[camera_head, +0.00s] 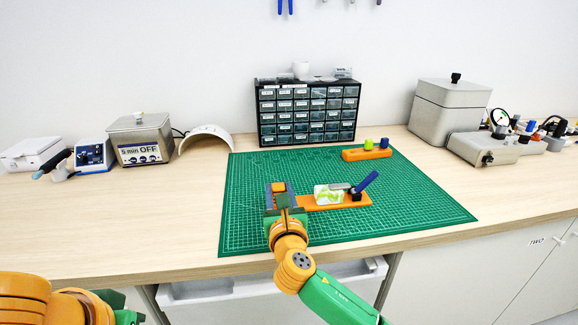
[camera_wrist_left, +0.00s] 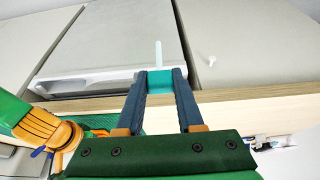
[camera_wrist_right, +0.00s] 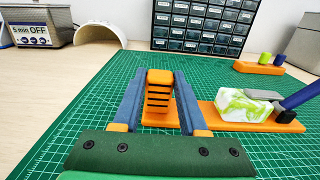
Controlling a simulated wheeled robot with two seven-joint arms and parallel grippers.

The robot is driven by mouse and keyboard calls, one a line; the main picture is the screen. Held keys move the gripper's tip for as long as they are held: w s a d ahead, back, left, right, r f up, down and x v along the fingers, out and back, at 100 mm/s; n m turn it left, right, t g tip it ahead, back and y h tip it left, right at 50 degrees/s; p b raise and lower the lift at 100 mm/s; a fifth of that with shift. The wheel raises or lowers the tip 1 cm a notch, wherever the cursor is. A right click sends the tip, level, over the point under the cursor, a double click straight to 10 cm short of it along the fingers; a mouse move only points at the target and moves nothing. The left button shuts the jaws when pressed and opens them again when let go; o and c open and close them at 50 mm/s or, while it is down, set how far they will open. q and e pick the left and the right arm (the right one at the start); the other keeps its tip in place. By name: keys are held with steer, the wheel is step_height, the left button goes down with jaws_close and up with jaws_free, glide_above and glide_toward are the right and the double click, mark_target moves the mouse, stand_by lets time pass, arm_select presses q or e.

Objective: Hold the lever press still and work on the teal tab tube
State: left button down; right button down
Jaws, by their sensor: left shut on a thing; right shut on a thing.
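The lever press has an orange base (camera_wrist_right: 206,116) flat on the green mat, with a white-and-lime marbled block (camera_head: 328,194) and a tilted dark blue lever (camera_head: 367,181). My right gripper (camera_wrist_right: 159,80) is shut on the slotted orange post at the left end of the press. In the head view the right gripper (camera_head: 280,191) hides part of that end. The teal tab tube (camera_wrist_left: 160,88) is in my left gripper (camera_wrist_left: 161,76), shut on its teal part, with a pale thin stem pointing away. The tube is not visible in the head view.
The green cutting mat (camera_head: 420,205) has free room at its right and back. An orange holder (camera_head: 366,154) with lime and dark blue pegs stands behind the press. A drawer cabinet (camera_head: 307,113) is at the back. Boxes and instruments line both sides.

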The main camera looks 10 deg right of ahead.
steer(key=shift+c, duration=1.8)
jaws_free()
steer(key=s, duration=1.2)
steer(key=shift+a, duration=0.1)
